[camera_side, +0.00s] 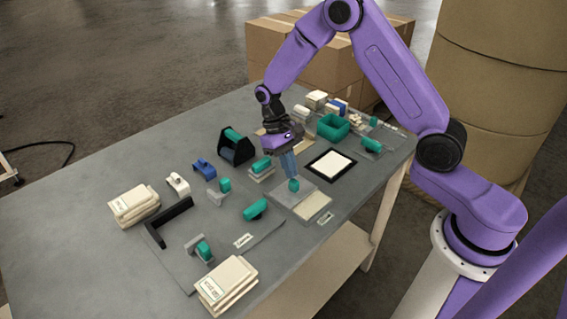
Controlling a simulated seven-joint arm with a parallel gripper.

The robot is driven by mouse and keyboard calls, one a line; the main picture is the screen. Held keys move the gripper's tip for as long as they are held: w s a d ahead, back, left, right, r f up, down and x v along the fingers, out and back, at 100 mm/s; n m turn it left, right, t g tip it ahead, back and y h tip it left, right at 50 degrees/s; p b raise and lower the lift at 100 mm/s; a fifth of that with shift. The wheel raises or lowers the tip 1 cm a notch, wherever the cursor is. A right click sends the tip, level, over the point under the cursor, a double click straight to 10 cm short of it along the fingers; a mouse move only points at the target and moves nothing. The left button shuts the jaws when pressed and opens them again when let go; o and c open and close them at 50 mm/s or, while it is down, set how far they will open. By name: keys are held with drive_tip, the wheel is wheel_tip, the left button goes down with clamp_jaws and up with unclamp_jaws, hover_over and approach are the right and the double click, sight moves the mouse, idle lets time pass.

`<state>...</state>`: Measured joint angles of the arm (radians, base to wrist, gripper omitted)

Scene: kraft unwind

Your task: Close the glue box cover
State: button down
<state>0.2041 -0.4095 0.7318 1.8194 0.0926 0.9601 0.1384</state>
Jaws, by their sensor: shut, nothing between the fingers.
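What looks like the glue box is a low, flat grey box on the table, with a cream area (313,207) open at its front right. A grey sliding cover (283,196) lies over its left part and has a green knob (294,186). My gripper (291,177) points down with its bluish fingers shut and empty. The fingertips are right at or just above the knob; I cannot tell if they touch it. The knob's upper part is partly hidden by the fingers.
A black-framed white pad (332,165) lies to the right, with a green bin (333,127) behind it. A green-handled block (261,168) stands close behind the gripper. A green roller (255,210) and a black L-shaped bracket (167,224) lie to the left.

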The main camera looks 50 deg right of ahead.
sight(303, 193)
drive_tip(key=s, duration=0.5)
idle(0.3)
